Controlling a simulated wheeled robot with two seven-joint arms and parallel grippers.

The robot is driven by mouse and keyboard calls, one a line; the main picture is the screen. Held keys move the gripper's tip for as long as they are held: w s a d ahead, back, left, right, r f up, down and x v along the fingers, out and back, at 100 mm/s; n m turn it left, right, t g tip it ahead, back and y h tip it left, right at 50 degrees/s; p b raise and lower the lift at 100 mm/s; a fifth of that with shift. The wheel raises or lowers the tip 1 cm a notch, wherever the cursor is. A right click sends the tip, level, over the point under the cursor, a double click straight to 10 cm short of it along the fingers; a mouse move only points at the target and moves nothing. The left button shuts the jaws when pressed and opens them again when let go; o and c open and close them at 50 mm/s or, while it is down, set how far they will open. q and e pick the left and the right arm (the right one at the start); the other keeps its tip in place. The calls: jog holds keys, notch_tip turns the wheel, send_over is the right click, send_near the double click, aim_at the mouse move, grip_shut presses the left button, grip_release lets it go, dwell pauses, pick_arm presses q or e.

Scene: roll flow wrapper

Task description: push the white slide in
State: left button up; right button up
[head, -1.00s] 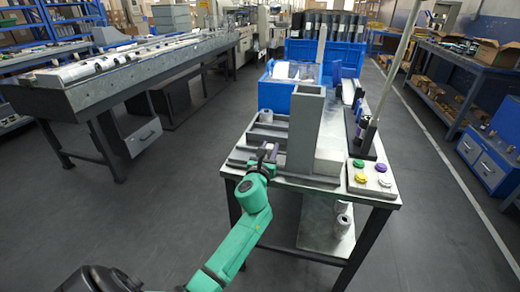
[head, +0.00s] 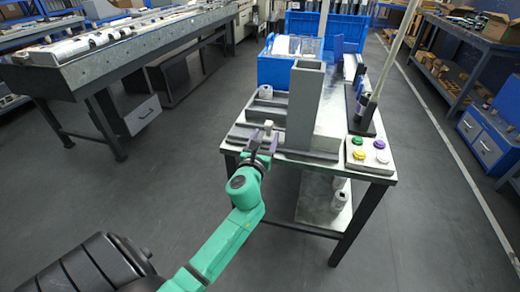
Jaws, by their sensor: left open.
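My left gripper (head: 263,142) reaches over the front left part of the metal work table (head: 300,161), with its two fingers apart. A small white piece (head: 268,125), which looks like the white slide, shows just beyond the fingertips, in front of the tall grey upright channel (head: 305,105). I cannot tell whether the fingers touch it. The slide's lower part and its track are partly hidden by my gripper. My right gripper is not in view.
A button panel (head: 368,153) with several coloured buttons sits at the table's right front. A white roll (head: 265,91) lies behind the slide. Blue crates (head: 285,70) stand at the back. A long conveyor table (head: 120,50) is at the left; floor between is clear.

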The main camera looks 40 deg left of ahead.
pick_arm(q)
jog(key=v, duration=0.8)
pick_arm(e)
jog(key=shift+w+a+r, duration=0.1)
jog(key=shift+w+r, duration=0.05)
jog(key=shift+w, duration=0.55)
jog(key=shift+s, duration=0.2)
